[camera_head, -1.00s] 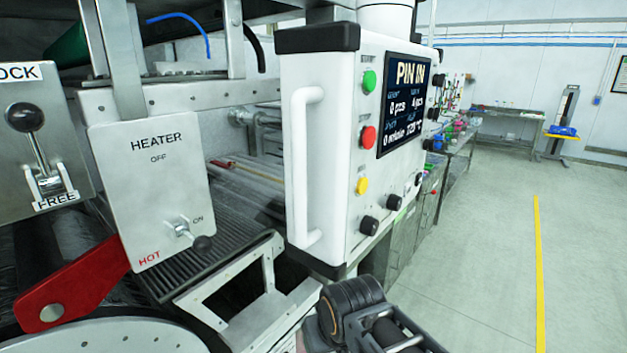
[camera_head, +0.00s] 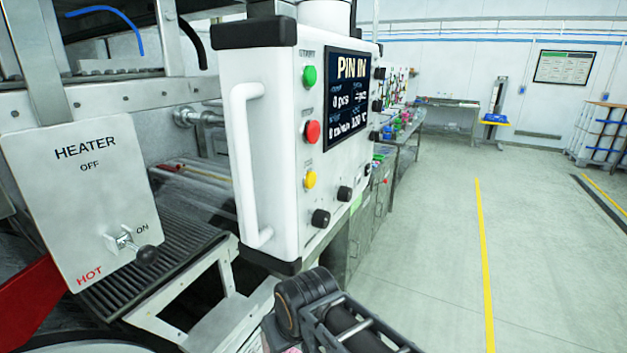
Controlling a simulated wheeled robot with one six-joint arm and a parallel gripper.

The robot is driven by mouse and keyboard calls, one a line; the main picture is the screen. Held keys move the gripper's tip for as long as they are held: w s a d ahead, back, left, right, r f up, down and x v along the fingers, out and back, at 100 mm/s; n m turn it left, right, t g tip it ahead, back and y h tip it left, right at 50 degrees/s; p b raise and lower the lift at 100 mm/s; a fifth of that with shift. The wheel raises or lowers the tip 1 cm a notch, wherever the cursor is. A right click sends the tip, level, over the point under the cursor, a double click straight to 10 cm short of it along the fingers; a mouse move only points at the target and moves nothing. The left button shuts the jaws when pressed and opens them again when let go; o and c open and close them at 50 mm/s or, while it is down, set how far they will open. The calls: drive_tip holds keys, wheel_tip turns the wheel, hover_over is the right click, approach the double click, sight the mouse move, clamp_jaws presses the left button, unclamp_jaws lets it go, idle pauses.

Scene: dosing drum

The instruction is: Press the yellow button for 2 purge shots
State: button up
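The yellow button (camera_head: 310,179) is on the front face of the white control box (camera_head: 285,150), below the red button (camera_head: 312,131) and the green button (camera_head: 309,77). Nothing covers it. The box's screen (camera_head: 347,98) reads "PIN IN" with smaller lines of figures below. Part of my arm shows at the bottom centre, below and in front of the box. My gripper's fingers are not visible in this view.
Two black knobs (camera_head: 320,218) sit low on the box, and a white handle (camera_head: 246,165) runs down its left side. A heater panel (camera_head: 88,200) with a lever (camera_head: 146,255) stands at left. The floor (camera_head: 430,240) at right is open.

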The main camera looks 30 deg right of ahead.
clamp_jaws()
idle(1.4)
